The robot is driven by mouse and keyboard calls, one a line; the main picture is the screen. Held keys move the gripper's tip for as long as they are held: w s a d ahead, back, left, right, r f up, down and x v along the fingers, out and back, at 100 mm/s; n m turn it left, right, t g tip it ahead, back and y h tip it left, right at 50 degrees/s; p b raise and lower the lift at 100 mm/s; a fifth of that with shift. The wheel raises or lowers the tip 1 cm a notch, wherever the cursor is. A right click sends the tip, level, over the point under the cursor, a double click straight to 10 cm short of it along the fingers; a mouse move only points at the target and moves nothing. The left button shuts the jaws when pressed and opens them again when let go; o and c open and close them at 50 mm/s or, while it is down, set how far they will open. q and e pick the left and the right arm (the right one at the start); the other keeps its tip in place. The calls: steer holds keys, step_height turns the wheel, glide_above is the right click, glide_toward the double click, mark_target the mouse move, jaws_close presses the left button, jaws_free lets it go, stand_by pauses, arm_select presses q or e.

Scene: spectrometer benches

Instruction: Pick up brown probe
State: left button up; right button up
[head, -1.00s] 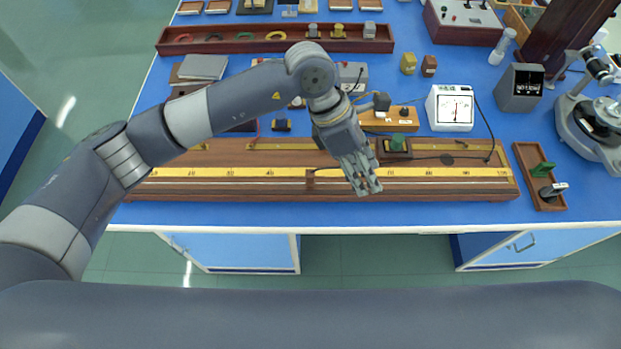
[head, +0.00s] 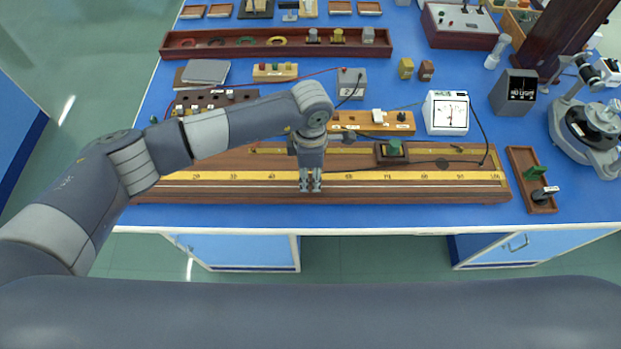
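A long wooden metre bridge (head: 420,195) with a yellow scale lies along the bench's front edge. My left gripper (head: 310,187) points down over the middle of its scale, with a narrow gap between the fingertips. A small brown block with a lead, which looks like the brown probe, showed on the scale here earlier; the gripper now covers that place. I cannot tell whether the fingers are open around it or closed on it. My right gripper is not in view.
A block with a green knob (head: 394,148) sits on the bridge to the right. A white meter (head: 447,113) stands behind it. A small wooden tray (head: 517,168) with green and black pieces lies at the right end. Wires cross behind the bridge.

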arm_select(q)
steer(key=shift+f, duration=1.15)
steer(key=c, duration=0.8)
jaws_close()
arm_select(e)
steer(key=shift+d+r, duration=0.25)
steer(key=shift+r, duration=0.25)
arm_select(q)
steer(key=shift+r, duration=0.2)
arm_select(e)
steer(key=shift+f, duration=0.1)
